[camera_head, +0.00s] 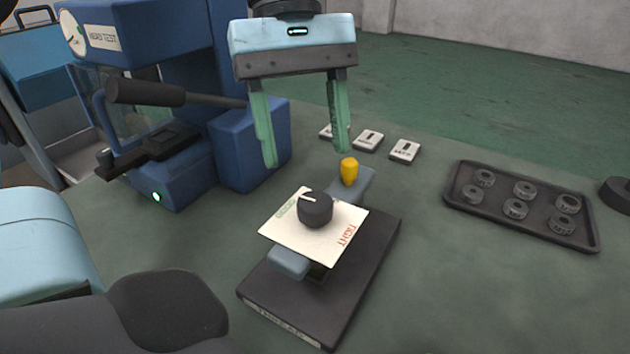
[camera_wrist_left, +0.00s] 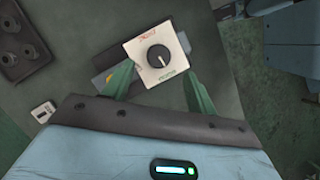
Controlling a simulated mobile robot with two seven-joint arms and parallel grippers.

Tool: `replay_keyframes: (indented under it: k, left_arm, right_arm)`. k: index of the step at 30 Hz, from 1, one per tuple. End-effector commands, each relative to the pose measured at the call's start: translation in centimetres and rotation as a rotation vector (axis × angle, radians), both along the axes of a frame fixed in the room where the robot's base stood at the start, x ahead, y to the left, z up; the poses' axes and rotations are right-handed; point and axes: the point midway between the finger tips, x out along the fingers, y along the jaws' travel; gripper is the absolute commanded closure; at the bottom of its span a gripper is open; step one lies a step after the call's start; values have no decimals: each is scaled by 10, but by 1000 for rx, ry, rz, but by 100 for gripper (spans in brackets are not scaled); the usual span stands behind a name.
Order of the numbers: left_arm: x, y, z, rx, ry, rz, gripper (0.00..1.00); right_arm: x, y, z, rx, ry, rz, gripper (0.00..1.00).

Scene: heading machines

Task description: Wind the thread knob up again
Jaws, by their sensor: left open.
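The thread knob (camera_head: 315,209) is a round black knob with a white pointer line. It sits on a square white dial plate (camera_head: 335,240) marked with a green word on one side and red "TIGHT" on the other. In the head view the pointer aims up-left, toward the green word. My left gripper (camera_head: 307,158) is open and empty, above and behind the knob, its green fingers pointing down. In the left wrist view the knob (camera_wrist_left: 158,56) lies beyond and between the two fingertips, apart from them. My right gripper cannot be made out.
The dial stands on a dark base (camera_head: 360,285) with a yellow-tipped part (camera_head: 349,171) behind it. A blue machine with a black lever (camera_head: 145,92) is at left. A tray (camera_head: 520,207) of several dark rings is at right. Small white labelled cards (camera_head: 405,150) lie behind.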

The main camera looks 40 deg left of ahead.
Motion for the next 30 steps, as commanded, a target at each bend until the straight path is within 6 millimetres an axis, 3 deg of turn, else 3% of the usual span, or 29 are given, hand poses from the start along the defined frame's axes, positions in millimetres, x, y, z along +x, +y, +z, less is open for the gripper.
replay_keyframes:
  k: [6,12,23,30]
  left_arm:
    - [-6,-11,-33,1,4,-1,43]
    - [-9,-18,-51,2,2,0,43]
    - [-10,-20,-55,0,0,2,43]
    - [-10,-20,-55,0,0,2,73]
  right_arm:
    - [1,1,-4,1,-1,-3,64]
    - [5,1,-5,3,-8,-6,64]
    - [8,1,-2,3,-16,-7,64]
    - [8,1,-2,3,-15,-7,64]
